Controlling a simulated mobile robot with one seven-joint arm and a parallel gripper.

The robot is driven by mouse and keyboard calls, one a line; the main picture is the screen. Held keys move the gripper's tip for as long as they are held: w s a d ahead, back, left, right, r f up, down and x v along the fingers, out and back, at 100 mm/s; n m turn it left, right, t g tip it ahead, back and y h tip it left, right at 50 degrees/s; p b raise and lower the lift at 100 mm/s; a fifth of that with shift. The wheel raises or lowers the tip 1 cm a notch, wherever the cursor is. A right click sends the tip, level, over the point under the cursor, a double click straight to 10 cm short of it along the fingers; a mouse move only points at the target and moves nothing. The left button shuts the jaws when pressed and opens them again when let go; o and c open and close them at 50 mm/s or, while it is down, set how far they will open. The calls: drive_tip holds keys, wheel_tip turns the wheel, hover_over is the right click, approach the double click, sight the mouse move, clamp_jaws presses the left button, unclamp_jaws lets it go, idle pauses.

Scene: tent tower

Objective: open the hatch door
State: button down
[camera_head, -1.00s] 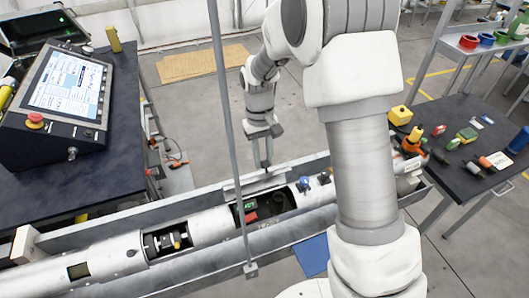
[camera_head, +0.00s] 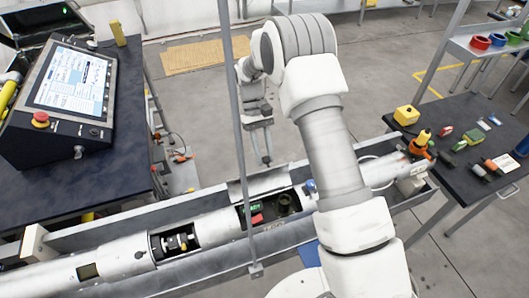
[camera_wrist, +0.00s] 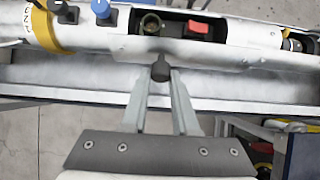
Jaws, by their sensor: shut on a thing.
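The hatch door (camera_head: 262,183) is a pale curved panel at the far edge of an opening (camera_head: 284,207) in the long white tube. It stands swung out from the opening, and the opening is uncovered. My gripper (camera_head: 267,160) is at the door's far side. In the wrist view, my gripper (camera_wrist: 161,78) is shut on a small black knob (camera_wrist: 160,66) at the outer edge of the door (camera_wrist: 195,50).
The tube lies in a grey metal trough (camera_head: 75,235). A thin upright pole (camera_head: 236,110) stands in front of it. A control panel (camera_head: 70,85) sits on a dark table at left. Another dark table (camera_head: 460,190) with tools is at right. Floor beyond the trough is partly clear.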

drive_tip(key=shift+s+f, duration=0.1)
drive_tip(key=c, duration=0.7)
unclamp_jaws()
drive_tip(key=shift+p+v, duration=0.3)
drive_tip(key=shift+v, duration=8.5)
drive_tip(key=shift+f, duration=0.1)
